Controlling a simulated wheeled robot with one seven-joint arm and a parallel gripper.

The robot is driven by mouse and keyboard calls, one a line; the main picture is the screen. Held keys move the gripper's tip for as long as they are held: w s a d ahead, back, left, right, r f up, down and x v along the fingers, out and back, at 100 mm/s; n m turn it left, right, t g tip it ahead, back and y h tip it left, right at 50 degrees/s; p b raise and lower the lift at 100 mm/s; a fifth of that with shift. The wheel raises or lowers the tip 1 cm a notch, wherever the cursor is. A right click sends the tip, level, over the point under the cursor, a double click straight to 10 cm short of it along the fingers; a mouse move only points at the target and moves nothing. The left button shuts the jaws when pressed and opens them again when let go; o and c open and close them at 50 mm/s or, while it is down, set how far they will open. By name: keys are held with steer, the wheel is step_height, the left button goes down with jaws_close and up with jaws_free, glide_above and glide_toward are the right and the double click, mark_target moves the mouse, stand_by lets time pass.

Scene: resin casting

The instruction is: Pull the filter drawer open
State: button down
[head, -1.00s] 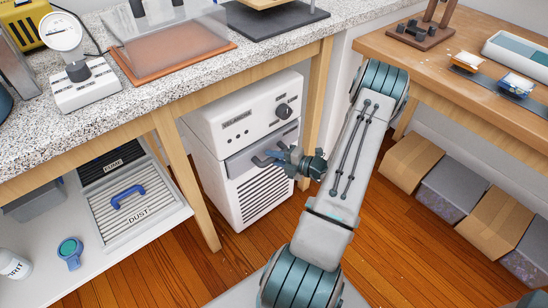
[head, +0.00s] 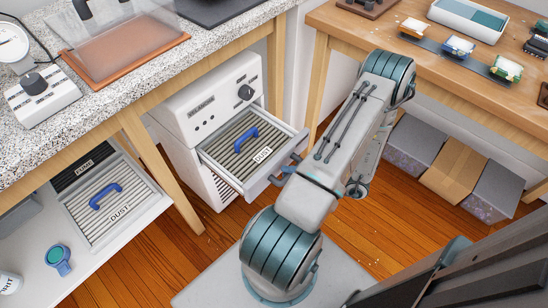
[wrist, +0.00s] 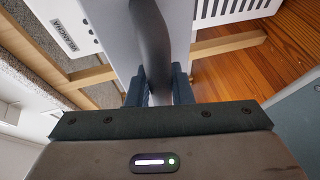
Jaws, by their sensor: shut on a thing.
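The filter drawer (head: 262,187) stands pulled out from the white machine (head: 182,113) under the speckled counter. Inside it lies a slatted filter (head: 228,151) labelled DUST with a blue handle (head: 240,139). My gripper (head: 290,166) is at the drawer's front, partly hidden by my arm. In the wrist view my gripper (wrist: 160,88) is shut on the dark drawer handle (wrist: 151,38), which runs between the two fingers. The machine's label and buttons show at the left of that view.
A low shelf on the left holds another DUST filter (head: 108,205) and a FOAM filter (head: 78,165). A wooden table leg (head: 165,170) stands close to the machine's left. Boxes (head: 455,171) sit under the right bench. Wooden floor is clear before the drawer.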

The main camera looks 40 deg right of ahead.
steer(key=shift+s+d, duration=0.15)
steer(key=shift+s, duration=1.3)
steer(key=shift+s+d, duration=0.1)
steer(key=shift+s, duration=1.35)
steer(key=c, duration=1.3)
jaws_free()
steer(key=p+v, duration=0.1)
steer(key=v, duration=1.2)
steer(key=shift+s+d+p, duration=0.2)
steer(key=shift+s+p, duration=0.1)
steer(key=shift+s, duration=0.05)
steer(key=shift+r, duration=0.1)
